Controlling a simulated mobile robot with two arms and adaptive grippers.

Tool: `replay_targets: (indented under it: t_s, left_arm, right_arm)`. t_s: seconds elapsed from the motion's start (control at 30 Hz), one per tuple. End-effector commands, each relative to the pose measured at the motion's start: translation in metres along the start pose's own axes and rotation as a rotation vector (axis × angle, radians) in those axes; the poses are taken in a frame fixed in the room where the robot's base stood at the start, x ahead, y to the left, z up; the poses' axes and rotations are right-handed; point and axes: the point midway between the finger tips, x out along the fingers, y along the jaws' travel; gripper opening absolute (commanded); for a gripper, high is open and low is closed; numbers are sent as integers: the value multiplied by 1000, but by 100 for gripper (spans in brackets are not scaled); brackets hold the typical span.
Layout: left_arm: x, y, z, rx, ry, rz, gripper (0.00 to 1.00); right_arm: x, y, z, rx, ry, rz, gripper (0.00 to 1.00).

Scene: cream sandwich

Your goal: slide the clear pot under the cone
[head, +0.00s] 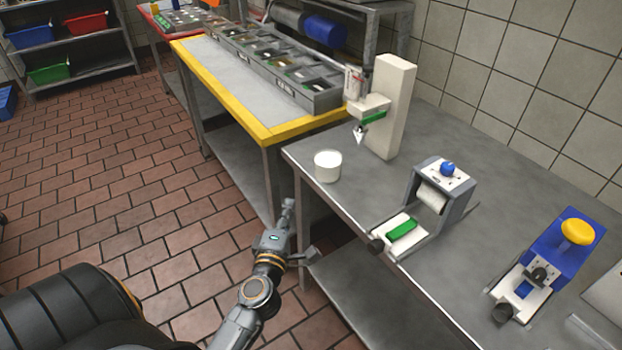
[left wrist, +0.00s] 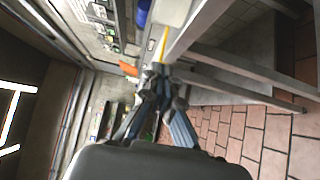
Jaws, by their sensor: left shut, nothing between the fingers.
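The clear pot (head: 327,168) stands upright near the left edge of the grey steel counter in the head view. It looks whitish, and I cannot tell whether it holds something. The small pale cone (head: 359,135) points down from the head of a cream-coloured dispenser (head: 393,108), behind and to the right of the pot. The pot is apart from the spot below the cone. My left gripper (head: 288,204) is shut and empty, in front of the counter's left end and apart from the pot. Its fingers meet in the left wrist view (left wrist: 157,72). My right gripper is out of view.
A roller device (head: 455,192) with a green-padded plate (head: 402,232) and a blue device with a yellow knob (head: 578,232) stand farther right on the counter. A yellow-edged table (head: 225,85) with ingredient bins adjoins on the left. Bare counter lies around the pot.

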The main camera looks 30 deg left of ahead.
Motion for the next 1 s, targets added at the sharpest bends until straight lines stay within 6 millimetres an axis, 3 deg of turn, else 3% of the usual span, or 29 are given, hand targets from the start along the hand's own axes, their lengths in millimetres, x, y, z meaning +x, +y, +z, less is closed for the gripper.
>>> replay_targets:
  t_s: [0.17,0.4,0.63,1.0]
  left_arm:
    - [37,4,1,0,-1,4,0]
    - [88,2,1,2,-1,3,0]
    - [108,0,24,-1,-1,1,0]
    - [113,0,30,3,-2,0,0]
  right_arm:
    - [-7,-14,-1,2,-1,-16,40]
    - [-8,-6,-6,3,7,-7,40]
    - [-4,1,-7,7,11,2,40]
    - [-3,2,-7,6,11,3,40]
